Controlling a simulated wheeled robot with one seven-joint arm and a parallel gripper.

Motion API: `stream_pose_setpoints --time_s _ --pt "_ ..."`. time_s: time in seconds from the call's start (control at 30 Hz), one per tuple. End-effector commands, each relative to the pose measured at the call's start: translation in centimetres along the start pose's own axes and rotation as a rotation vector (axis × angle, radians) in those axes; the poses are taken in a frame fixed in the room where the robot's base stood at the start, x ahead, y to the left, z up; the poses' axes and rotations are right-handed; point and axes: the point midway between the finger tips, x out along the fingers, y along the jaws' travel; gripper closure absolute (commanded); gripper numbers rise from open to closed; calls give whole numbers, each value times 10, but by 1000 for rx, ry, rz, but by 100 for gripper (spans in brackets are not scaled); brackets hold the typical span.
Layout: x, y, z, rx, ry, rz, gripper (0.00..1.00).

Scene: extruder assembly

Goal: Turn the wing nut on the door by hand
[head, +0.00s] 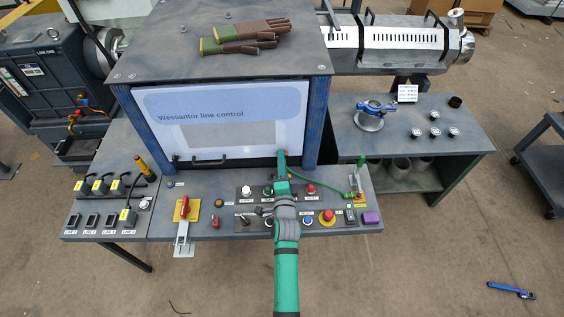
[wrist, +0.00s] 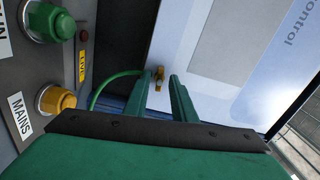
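The door is the white panel (head: 222,108) of the cabinet, marked "Wessantor line control"; its white face also shows in the wrist view (wrist: 190,45). A small brass-coloured wing nut (wrist: 157,78) sits near the door's edge. My gripper (wrist: 161,80) is open, with one green finger on each side of the wing nut and a visible gap between the fingers. I cannot tell whether either finger touches it. In the head view my gripper (head: 282,155) reaches the door's lower right corner and hides the wing nut there.
A black handle (head: 210,161) is on the door's lower edge. The control shelf below holds buttons, a red lever (head: 184,208) and a red emergency button (head: 327,216). A green cable (wrist: 103,88) runs close beside my left finger. Gloves (head: 245,38) lie on the cabinet top.

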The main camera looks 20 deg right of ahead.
Motion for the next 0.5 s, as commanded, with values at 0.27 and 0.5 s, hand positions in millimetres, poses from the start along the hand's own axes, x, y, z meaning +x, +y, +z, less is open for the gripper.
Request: stream_pose_setpoints --time_s 0.27,0.5 --pt "-4 1 1 0 -1 2 76" --pt "-18 1 0 -1 0 2 76"
